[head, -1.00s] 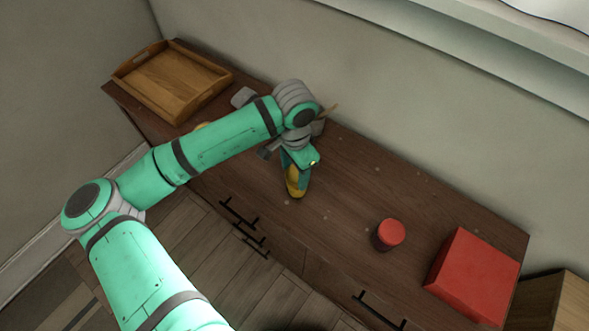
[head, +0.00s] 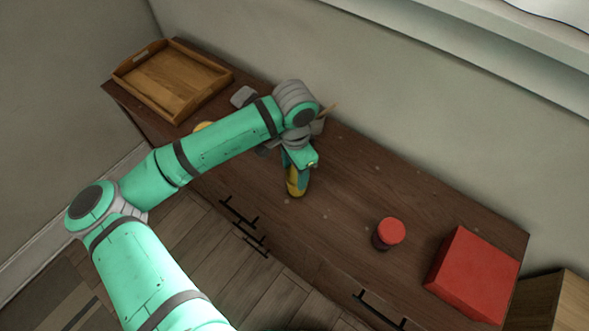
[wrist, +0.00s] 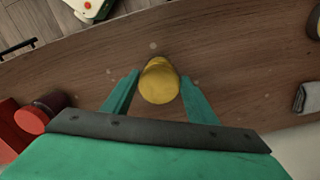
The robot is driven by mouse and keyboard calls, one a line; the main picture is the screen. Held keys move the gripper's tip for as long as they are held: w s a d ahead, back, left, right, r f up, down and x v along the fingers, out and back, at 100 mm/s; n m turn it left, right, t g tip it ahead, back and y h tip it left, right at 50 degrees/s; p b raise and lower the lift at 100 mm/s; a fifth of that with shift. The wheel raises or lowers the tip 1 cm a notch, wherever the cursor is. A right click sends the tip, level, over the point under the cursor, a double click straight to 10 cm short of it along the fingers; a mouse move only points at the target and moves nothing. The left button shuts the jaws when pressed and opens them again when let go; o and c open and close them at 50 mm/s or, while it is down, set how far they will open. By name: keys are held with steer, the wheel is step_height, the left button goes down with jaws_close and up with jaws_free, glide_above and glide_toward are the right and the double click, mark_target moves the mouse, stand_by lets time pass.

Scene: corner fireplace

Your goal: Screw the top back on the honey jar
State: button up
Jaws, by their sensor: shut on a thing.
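My gripper (head: 296,184) points down over the wooden cabinet top, its teal fingers closed on a yellow rounded object (head: 292,186). In the wrist view this yellow object (wrist: 160,82) sits between the two fingers (wrist: 160,98). I cannot tell whether it is the honey jar's top or a whole jar, or whether it touches the wood. A second yellow thing (head: 203,126) shows partly behind my forearm. A dark round thing with a yellowish edge is cut off at the right of the wrist view (wrist: 315,24). No open honey jar is clearly visible.
A dark jar with a red top (head: 390,232) and a red box (head: 474,277) stand to the right on the cabinet (head: 350,185). A wooden tray (head: 125,77) lies at the far left, a grey item (head: 243,97) beside it. The wood between gripper and red-topped jar is clear.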

steer(key=shift+m, duration=1.1)
steer(key=shift+m, duration=1.5)
steer(key=shift+m, duration=1.5)
steer(key=shift+f+m, duration=0.1)
steer(key=shift+m, duration=1.3)
